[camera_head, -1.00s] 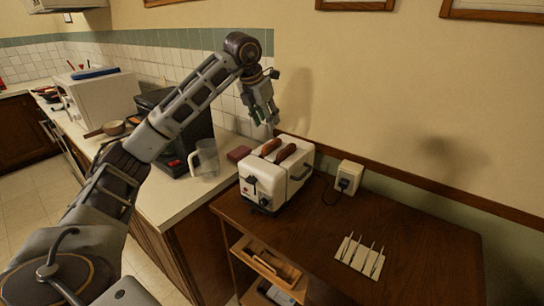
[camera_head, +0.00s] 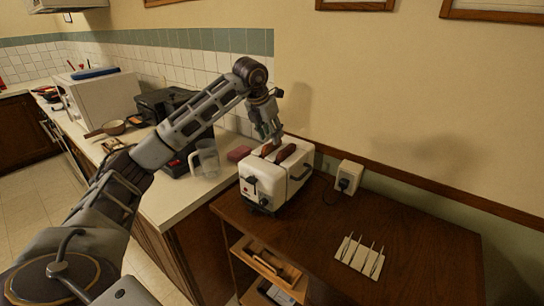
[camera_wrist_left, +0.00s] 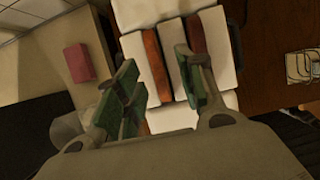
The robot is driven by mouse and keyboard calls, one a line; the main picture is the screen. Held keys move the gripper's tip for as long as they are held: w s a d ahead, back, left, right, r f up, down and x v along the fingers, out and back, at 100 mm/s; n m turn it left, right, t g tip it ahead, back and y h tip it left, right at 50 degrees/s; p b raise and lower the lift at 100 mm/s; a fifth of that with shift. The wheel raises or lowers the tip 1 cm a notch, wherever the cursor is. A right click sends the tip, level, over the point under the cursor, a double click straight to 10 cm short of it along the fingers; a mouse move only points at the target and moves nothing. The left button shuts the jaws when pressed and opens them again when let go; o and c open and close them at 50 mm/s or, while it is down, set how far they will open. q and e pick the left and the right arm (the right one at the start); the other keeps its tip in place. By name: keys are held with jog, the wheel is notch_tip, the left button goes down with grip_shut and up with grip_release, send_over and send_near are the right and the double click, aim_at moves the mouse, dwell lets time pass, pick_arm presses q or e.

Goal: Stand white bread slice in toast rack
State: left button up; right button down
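Two brown-topped bread slices stand in the slots of the white toaster (camera_head: 265,185). Which one is the white bread slice I cannot tell. In the left wrist view the left slice (camera_wrist_left: 155,60) and the right slice (camera_wrist_left: 196,36) show in the slots. My left gripper (camera_head: 270,136) points down just above the toaster. In the left wrist view its green-padded fingers (camera_wrist_left: 164,90) are apart, with the left slice between them and the right finger overlapping the right slice. Contact is not clear. The pale toast rack (camera_head: 360,257) with upright dividers stands empty on the wooden table. My right gripper is not in view.
The wooden table (camera_head: 420,255) is mostly bare around the rack. A wall socket (camera_head: 349,176) with a cord is right of the toaster. A clear jug (camera_head: 206,158) and a dark red block (camera_head: 239,153) stand on the counter at left.

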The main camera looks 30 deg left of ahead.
pick_arm(q)
jog(key=shift+a+p+x, duration=0.15)
jog(key=shift+x, duration=0.85)
jog(key=shift+a+p+x, duration=0.1)
jog(key=shift+p+x, duration=0.05)
jog(key=shift+x, duration=0.85)
jog(key=shift+w+f, duration=0.2)
jog(key=shift+f, duration=0.3)
jog(key=shift+s, duration=0.1)
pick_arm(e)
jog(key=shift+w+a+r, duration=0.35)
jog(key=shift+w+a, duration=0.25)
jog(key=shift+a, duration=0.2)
pick_arm(q)
jog(key=shift+f, duration=0.1)
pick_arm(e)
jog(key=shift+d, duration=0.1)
